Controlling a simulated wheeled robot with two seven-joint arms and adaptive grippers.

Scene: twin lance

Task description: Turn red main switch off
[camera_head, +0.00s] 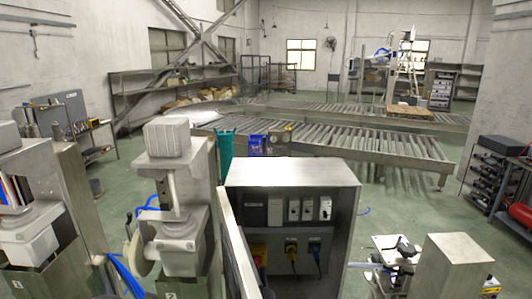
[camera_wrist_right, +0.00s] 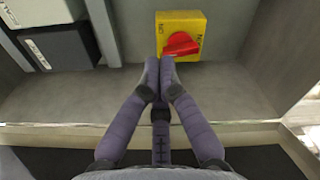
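The red main switch (camera_wrist_right: 182,44) is a red knob on a yellow plate (camera_wrist_right: 180,17), at the top middle of the right wrist view. In the head view, its yellow and red parts (camera_head: 259,249) show low at the left inside the open grey cabinet (camera_head: 290,172). My right gripper (camera_wrist_right: 160,66) has purple-grey fingers with their tips together. The tips are right by the knob's lower left edge; I cannot tell whether they touch it. Nothing shows between them. In the head view I cannot clearly make out this gripper. My left gripper is not in view.
The cabinet also holds white breakers (camera_head: 308,209) and plugged sockets (camera_head: 291,246). A grey wall lies close to the fingers. Machine columns (camera_head: 180,232) stand left; conveyors (camera_head: 350,143) lie behind.

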